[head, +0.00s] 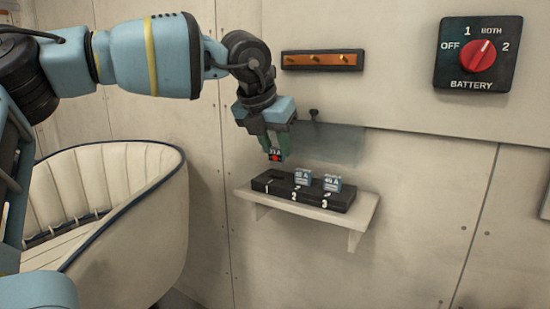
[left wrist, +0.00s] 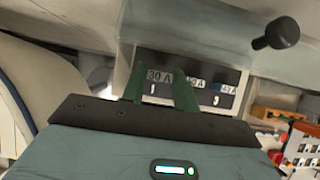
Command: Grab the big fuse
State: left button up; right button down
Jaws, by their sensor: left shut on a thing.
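My left gripper (head: 276,152) is above the left end of the black fuse block (head: 338,206), shut on a fuse (head: 275,155) with a label and a red spot below it. In the left wrist view the held fuse (left wrist: 159,76) reads 30 A between the green fingers. The block has positions marked 1, 2 and 3. Two blue-grey fuses stand in it, a middle fuse (head: 302,176) and a right fuse (head: 332,183) that seems to read 40 A. Position 1 shows no fuse. My right gripper is out of view.
The block sits on a small white wall shelf (head: 362,220). A clear panel (head: 345,145) with a dark knob (head: 314,113) is just above it. A wooden peg rack (head: 322,61) and a battery switch (head: 480,55) are on the wall. A cream padded seat (head: 140,200) stands at left.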

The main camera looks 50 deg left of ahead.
pick_arm(q)
jog(key=s+d+b, duration=0.1)
jog(key=s+d, duration=0.3)
jog(key=d, duration=0.2)
jog(key=s+d+r+b, duration=0.1)
jog(key=s+d, duration=0.3)
jog(key=d, duration=0.3)
jog(key=shift+s+d+r+b, duration=0.15)
jog(key=shift+d+b, duration=0.15)
jog(key=shift+b, duration=0.1)
